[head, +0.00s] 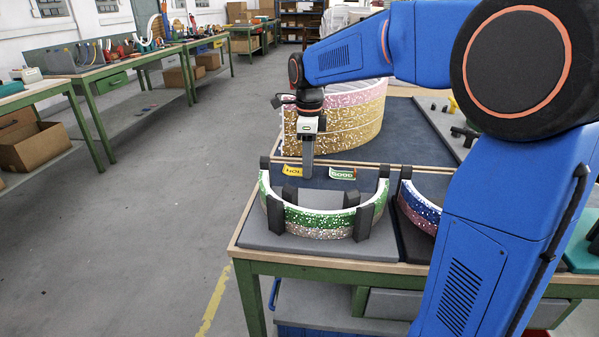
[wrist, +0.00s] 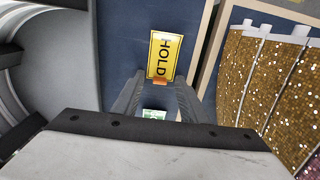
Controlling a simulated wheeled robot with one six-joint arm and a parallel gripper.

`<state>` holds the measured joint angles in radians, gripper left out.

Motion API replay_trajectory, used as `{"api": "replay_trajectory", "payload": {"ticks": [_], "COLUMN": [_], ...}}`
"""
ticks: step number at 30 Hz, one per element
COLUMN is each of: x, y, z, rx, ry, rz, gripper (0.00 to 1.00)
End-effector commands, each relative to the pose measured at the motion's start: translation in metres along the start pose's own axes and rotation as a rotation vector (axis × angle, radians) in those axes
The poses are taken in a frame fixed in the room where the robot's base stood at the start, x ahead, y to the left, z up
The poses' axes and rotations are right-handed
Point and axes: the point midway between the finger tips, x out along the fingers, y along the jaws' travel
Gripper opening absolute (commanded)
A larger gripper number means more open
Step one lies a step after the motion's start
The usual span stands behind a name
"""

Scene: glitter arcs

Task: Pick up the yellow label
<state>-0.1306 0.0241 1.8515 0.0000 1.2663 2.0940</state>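The yellow label (head: 293,170), printed HOLD, lies on the dark blue bench surface behind the green glitter arc. In the wrist view the yellow label (wrist: 164,52) has a small orange piece at its near end. My gripper (head: 307,175) points down right beside the label. In the wrist view my gripper (wrist: 160,82) is open, its two fingers apart on either side of the label's near end. Nothing is seen held. I cannot tell how far the fingertips are above the surface.
A green-and-white label (head: 343,174) reading GOOD lies to the right; part of it shows between the fingers (wrist: 154,114). A green glitter arc (head: 325,217) with black clamps stands in front. A tall gold-and-pink glitter arc (head: 345,125) stands behind. A blue arc (head: 418,208) is at right.

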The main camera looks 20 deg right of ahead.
Motion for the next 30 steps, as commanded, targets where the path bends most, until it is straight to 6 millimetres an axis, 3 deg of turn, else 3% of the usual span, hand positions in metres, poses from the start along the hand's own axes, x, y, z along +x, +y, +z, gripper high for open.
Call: {"api": "replay_trajectory", "payload": {"ticks": [1,5,19,30], "x": [0.000,0.000,-0.006,-0.068], "y": [0.000,0.000,0.000,-0.001], "z": [0.000,0.000,0.000,0.000], "rx": [0.000,0.000,0.000,0.000], "ry": [0.000,0.000,-0.001,-0.001], "rz": [0.000,0.000,-0.002,-0.003], "gripper": [0.32,0.01,0.00,0.00]}}
